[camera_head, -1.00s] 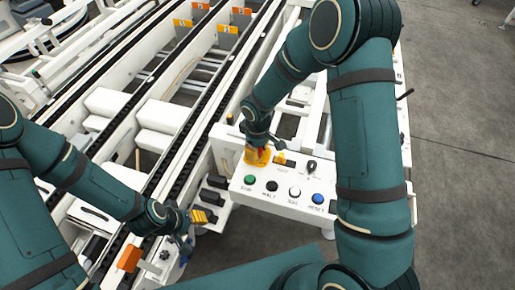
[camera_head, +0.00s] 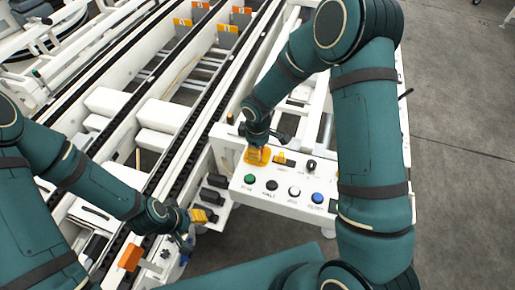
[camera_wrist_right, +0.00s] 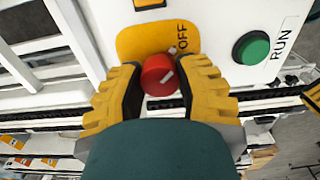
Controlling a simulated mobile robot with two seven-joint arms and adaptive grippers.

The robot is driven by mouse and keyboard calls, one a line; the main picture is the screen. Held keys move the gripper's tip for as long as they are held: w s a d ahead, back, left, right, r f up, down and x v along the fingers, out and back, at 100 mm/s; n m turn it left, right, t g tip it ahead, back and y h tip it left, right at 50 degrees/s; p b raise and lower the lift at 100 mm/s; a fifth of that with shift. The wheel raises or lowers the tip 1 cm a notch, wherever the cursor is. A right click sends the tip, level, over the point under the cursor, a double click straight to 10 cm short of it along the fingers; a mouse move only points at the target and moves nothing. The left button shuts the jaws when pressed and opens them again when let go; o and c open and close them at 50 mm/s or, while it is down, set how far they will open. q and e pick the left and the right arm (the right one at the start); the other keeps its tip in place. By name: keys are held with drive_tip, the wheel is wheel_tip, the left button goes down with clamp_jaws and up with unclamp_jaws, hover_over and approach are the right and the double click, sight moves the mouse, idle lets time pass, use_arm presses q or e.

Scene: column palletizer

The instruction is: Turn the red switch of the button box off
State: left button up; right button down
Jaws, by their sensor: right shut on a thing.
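The red switch (camera_wrist_right: 158,75) is a round knob on a yellow plate (camera_wrist_right: 150,37) of the white button box (camera_head: 240,187). A pale line on its face lies at a slant, and the word OFF is printed beside it on the plate. My right gripper (camera_wrist_right: 156,85) is shut on the red switch, with one yellow finger on each side. In the head view my right gripper (camera_head: 257,154) covers most of the switch. My left gripper (camera_head: 203,217) hangs at the box's left, away from the switch; whether its fingers are apart is unclear.
The box also carries a green RUN button (camera_head: 250,179), a black button (camera_head: 271,186), a white button (camera_head: 294,191), a blue button (camera_head: 318,198) and a black selector (camera_head: 311,164). Conveyor rails (camera_head: 190,130) run behind and to the left. Bare floor (camera_head: 465,140) lies at the right.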

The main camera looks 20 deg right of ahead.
drive_tip(key=c, duration=0.6)
unclamp_jaws()
drive_tip(key=shift+o, duration=0.2)
drive_tip(key=shift+r, duration=0.1)
wheel_tip(320, 180, up, 12)
